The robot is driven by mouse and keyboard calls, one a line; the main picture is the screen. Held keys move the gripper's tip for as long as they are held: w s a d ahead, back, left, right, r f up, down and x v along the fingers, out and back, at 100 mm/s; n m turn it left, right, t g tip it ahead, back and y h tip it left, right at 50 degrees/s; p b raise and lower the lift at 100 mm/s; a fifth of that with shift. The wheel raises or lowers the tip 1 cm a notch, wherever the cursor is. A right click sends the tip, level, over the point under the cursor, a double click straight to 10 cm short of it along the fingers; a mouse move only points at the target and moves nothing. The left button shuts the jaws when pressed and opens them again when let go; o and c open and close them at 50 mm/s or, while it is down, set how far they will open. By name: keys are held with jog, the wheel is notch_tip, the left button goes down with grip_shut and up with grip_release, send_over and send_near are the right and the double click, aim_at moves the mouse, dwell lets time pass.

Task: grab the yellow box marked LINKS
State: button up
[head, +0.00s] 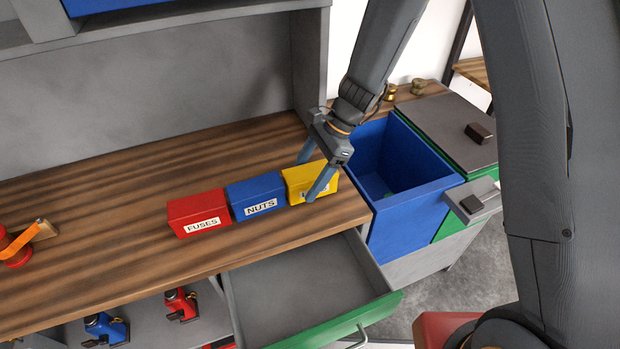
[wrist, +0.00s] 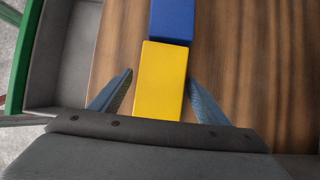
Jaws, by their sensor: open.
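The yellow box (head: 298,186) stands on the wooden worktop at the right end of a row of boxes. One finger of my gripper (head: 312,184) covers most of its label in the head view. In the wrist view the yellow box (wrist: 161,80) lies between the two open fingers of my gripper (wrist: 158,88), with a gap on each side. The fingers appear apart from the box, and nothing is held.
A blue box marked NUTS (head: 256,198) adjoins the yellow box, then a red box marked FUSES (head: 198,213). A blue bin (head: 412,214) is at the right. An open drawer (head: 300,285) sits below the worktop's front edge.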

jog(key=shift+x, duration=1.05)
jog(key=shift+f, duration=0.15)
jog(key=c, duration=1.6)
